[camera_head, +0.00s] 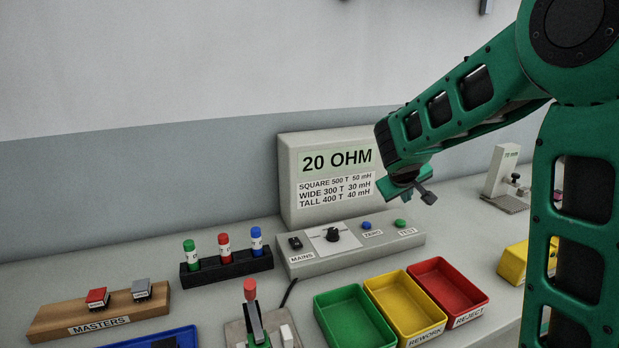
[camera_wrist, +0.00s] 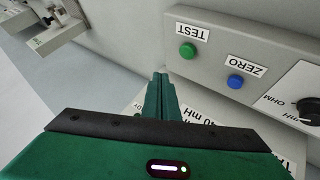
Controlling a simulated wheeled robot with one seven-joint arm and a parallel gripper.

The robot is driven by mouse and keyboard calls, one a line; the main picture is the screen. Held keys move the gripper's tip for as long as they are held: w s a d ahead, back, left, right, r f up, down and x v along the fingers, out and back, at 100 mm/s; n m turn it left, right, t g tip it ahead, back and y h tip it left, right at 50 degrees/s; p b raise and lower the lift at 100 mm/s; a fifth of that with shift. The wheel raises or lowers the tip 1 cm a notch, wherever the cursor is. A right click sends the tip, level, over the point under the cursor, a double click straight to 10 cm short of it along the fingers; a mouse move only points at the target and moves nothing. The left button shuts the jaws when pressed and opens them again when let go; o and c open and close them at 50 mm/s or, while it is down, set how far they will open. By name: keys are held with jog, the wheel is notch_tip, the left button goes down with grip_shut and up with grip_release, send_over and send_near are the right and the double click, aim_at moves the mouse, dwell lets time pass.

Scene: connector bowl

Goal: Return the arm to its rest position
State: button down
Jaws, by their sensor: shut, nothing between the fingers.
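My arm comes in from the right in the head view, bent, with its green links in front of the bench. My gripper (camera_head: 428,197) hangs in the air in front of the grey meter, above the right end of its control panel. In the wrist view my gripper's green fingers (camera_wrist: 159,80) are together with nothing between them. The panel (camera_head: 350,246) carries a green TEST button (camera_head: 399,223) and a blue ZERO button (camera_head: 366,226). Both buttons also show in the wrist view, apart from the fingers: TEST (camera_wrist: 188,50) and ZERO (camera_wrist: 235,81).
The meter display (camera_head: 337,160) reads 20 OHM. Green (camera_head: 324,303), yellow (camera_head: 373,290) and red (camera_head: 418,277) trays stand in front. A rack of coloured tubes (camera_head: 227,266) and the wooden MASTERS board (camera_head: 60,319) stand left. A grey stand (camera_head: 503,170) is at the right.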

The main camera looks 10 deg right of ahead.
jog(key=s+d+m+g, duration=0.1)
jog(key=s+d, duration=0.1)
jog(key=s, duration=0.4)
jog(key=s+d+f+m+g+y, duration=0.1)
jog(key=s+d, duration=0.1)
jog(key=s, duration=0.5)
jog(key=s+d+f+m+g+y, duration=0.1)
jog(key=s+d+m+g, duration=0.1)
jog(key=s, duration=0.4)
jog(key=shift+s+f, duration=0.1)
jog(key=shift+s, duration=0.1)
jog(key=s, duration=0.3)
jog(key=s+m+g+y, duration=0.1)
jog(key=s, duration=0.2)
jog(key=s+m, duration=0.1)
jog(key=s, duration=0.2)
jog(key=shift+s+a+f+y, duration=0.3)
jog(key=shift+s+a+y, duration=0.1)
jog(key=s+a+m+g+y, duration=0.1)
jog(key=s+a+g+y, duration=0.1)
jog(key=s, duration=1)
jog(key=shift+a+f+m, duration=0.4)
jog(key=shift+a, duration=0.5)
jog(key=shift+w+f, duration=0.25)
jog(key=shift+w, duration=0.45)
